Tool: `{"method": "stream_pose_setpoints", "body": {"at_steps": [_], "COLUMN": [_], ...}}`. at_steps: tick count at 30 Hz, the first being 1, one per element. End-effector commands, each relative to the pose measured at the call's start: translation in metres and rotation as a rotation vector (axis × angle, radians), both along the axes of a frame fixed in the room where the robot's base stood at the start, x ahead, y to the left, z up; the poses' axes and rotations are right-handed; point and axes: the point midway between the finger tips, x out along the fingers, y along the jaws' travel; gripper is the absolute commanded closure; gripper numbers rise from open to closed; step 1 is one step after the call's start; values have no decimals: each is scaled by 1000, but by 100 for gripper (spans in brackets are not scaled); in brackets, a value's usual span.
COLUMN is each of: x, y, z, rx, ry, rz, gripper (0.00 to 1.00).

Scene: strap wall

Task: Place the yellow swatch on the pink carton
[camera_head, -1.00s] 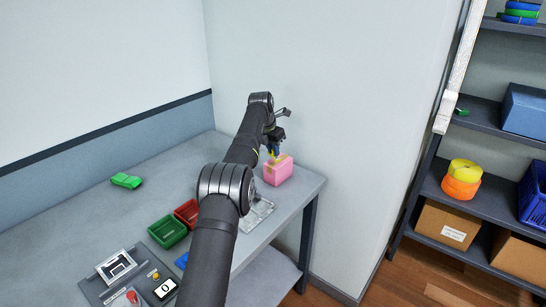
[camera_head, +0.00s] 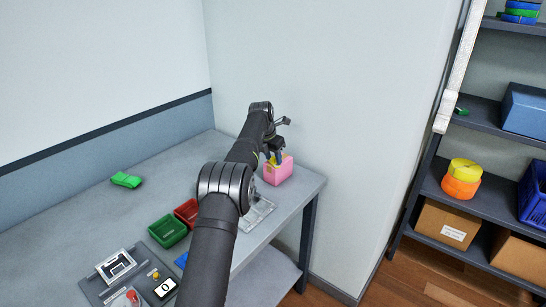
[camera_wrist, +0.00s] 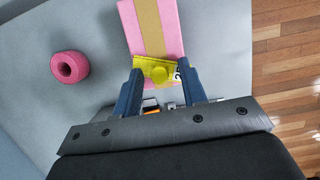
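The pink carton (camera_head: 279,173) stands near the right end of the grey table; the wrist view shows its top (camera_wrist: 133,22) with a tan stripe. The yellow swatch (camera_wrist: 152,63), with a small round raised part, is at the carton's near end, between my fingers. It also shows as yellow in the head view (camera_head: 270,161), partly hidden by the gripper. My gripper (camera_wrist: 164,70) is low over the carton, its blue fingers apart on either side of the raised part, with visible gaps. Whether the swatch lies flat on the carton is hard to tell.
A pink roll (camera_wrist: 69,68) lies left of the carton in the wrist view. Green (camera_head: 168,231) and red (camera_head: 187,212) bins and a green strap (camera_head: 126,180) are further left on the table. A wall stands behind; a shelf (camera_head: 460,198) is at the right.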

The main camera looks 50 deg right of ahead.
Motion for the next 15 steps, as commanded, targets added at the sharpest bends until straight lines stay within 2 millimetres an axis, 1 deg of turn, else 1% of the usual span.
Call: {"method": "stream_pose_setpoints", "body": {"at_steps": [2,5,8,15], "x": [0,0,1,1], "y": [0,2,7,23], "z": [2,11,27,78], "rx": [-1,-1,-3,-3], "ry": [0,-1,-2,-2], "rz": [0,0,1,1], "gripper": [62,62,62,62]}}
